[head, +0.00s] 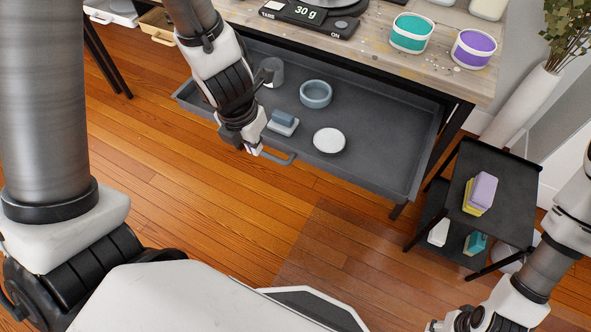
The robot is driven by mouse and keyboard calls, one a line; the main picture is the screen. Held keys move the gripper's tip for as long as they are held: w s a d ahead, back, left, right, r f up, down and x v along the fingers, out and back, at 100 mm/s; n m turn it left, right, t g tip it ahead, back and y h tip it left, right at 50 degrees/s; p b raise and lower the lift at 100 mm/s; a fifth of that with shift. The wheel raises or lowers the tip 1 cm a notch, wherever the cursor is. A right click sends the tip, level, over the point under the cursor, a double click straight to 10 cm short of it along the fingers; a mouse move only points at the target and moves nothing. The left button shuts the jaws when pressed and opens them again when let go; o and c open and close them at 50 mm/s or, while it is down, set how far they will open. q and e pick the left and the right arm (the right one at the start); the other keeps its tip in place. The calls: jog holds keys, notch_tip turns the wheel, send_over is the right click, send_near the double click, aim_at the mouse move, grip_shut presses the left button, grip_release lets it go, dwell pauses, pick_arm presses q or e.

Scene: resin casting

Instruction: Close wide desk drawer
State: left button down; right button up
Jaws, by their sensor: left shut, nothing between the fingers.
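The wide desk drawer (378,118) is grey and stands pulled out from under the wooden desk (378,48). A blue-grey ring-shaped dish (315,92), a white round dish (329,139), a grey cup (272,70) and a blue block on a white base (283,123) lie in it. Its handle (280,160) shows at the front edge. My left gripper (250,148) is shut and empty at the drawer's front, just left of the handle; I cannot tell whether they touch. My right gripper (440,326) is at the bottom right, partly cut off by the frame edge.
On the desk are a scale (311,14), a teal tub (411,33) and a purple tub (473,48). A black side shelf (510,180) with colored blocks stands right of the drawer, beside a white vase (522,104). The wooden floor before the drawer is clear.

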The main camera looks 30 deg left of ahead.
aim_at(274, 143)
pick_arm(q)
jog(key=shift+t, duration=0.4)
jog(key=w+f+b, duration=0.1)
jog(key=w+f, duration=0.1)
jog(key=f, duration=0.1)
jog(key=w+f+b, duration=0.2)
jog(key=f, duration=0.1)
jog(key=w+f+b, duration=0.2)
jog(key=w, duration=0.1)
jog(key=shift+a+f, duration=0.1)
jog(key=shift+f, duration=0.3)
jog(key=shift+w, duration=0.3)
jog(key=shift+w+f, duration=0.1)
jog(key=shift+f, duration=0.1)
pick_arm(e)
notch_tip(274, 143, down, 7)
jog(key=shift+a, duration=0.2)
